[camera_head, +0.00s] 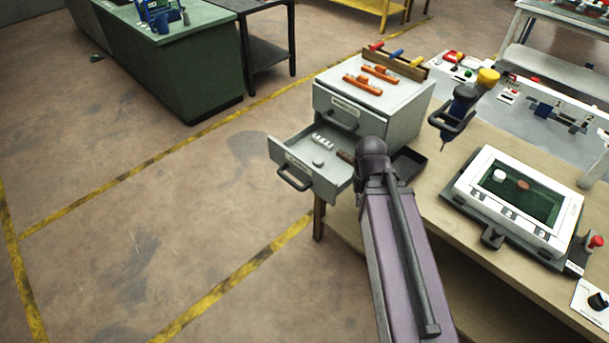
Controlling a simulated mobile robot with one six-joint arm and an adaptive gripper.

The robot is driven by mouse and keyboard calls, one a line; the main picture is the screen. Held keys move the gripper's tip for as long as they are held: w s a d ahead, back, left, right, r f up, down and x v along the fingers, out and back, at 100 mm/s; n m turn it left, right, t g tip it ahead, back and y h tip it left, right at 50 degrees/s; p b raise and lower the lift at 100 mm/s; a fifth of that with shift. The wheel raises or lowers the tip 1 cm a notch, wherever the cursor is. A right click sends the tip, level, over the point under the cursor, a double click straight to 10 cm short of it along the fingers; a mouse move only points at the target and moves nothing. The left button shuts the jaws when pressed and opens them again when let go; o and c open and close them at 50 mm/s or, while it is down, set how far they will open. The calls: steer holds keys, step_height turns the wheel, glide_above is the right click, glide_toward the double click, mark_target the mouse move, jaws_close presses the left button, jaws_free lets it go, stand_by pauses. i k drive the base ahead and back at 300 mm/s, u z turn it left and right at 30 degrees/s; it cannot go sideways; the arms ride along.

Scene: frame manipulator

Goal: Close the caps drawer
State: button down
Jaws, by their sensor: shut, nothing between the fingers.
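A grey two-drawer cabinet (376,92) stands on the left end of the wooden workbench. Its lower drawer (326,183) is pulled out to the left, with a label and a dark handle (294,179) on its front. The label is too small to read. Small pale pieces (322,143) and a brown piece lie in the drawer. The upper drawer (341,110) is shut. My arm rises from below, and its dark joint covers the right end of the open drawer. My gripper does not show; the arm's end is hidden behind this joint.
Orange pieces (363,85) lie on the cabinet top, with a rack of coloured handles (396,60) behind. A dark tray (406,163), a blue-and-yellow tool (461,105) and a white-framed device (520,195) are on the right. The floor left of the drawer is clear.

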mark_target(295, 155)
steer(key=z, duration=0.2)
steer(key=k, duration=0.9)
steer(key=u, duration=0.35)
steer(key=i, duration=0.5)
steer(key=u, duration=0.1)
